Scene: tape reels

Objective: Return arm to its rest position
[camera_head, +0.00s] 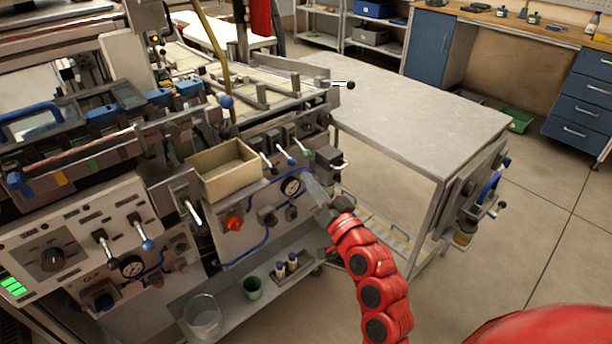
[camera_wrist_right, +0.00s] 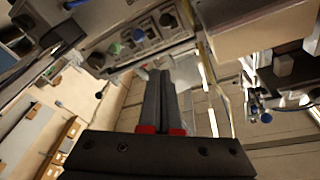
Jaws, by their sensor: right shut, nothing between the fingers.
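My right arm (camera_head: 367,262) is red and reaches up from the bottom of the head view toward the machine's front panel. My left gripper is not in view.
The machine (camera_head: 60,230) with levers and knobs fills the left. An open beige box (camera_head: 222,172) sits on its front. A grey table (camera_head: 410,105) stands behind the arm. A shelf below holds a clear container (camera_head: 203,316) and a green cup (camera_head: 252,288).

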